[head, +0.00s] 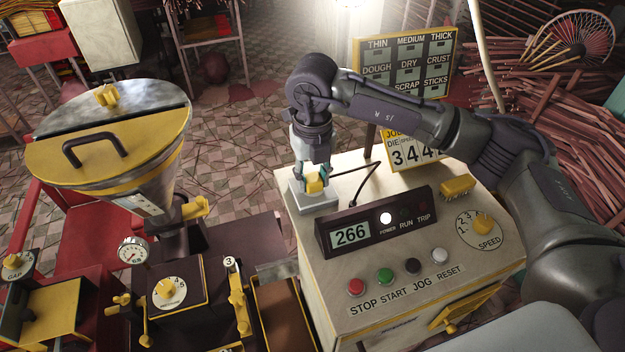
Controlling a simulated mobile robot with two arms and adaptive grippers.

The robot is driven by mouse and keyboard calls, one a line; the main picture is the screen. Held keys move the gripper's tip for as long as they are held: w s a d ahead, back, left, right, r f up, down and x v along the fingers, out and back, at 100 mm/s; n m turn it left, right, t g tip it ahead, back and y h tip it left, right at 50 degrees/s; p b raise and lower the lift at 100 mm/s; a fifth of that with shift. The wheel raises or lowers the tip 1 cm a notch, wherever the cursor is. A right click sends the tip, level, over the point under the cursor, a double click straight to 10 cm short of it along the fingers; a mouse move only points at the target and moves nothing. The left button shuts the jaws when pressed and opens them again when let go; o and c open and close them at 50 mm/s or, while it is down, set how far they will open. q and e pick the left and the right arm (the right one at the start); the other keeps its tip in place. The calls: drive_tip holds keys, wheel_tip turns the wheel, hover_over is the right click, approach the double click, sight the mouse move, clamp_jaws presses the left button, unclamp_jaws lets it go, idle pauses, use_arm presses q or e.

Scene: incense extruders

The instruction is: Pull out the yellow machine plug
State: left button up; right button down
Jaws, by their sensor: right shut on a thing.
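The yellow machine plug (316,185) is at the grey socket block (318,205) on the back left corner of the cream control cabinet (290,215). My right gripper (313,176) comes down from above and is shut on the plug. The fingers hide part of the plug, and I cannot tell how deep it sits in the socket. A dark cable (368,186) runs near the plug across the cabinet top. My left gripper is out of view.
A display panel (375,222) reading 266, with a lit white power lamp, stands in front of the socket. Several buttons (385,276) and a yellow speed knob (484,223) are nearby. The yellow-lidded hopper (110,130) stands left. A counter sign (412,150) is behind.

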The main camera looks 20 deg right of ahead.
sight(313, 177)
drive_tip(key=shift+r, duration=0.15)
drive_tip(key=shift+r+p, duration=1.3)
drive_tip(key=shift+r, duration=1.55)
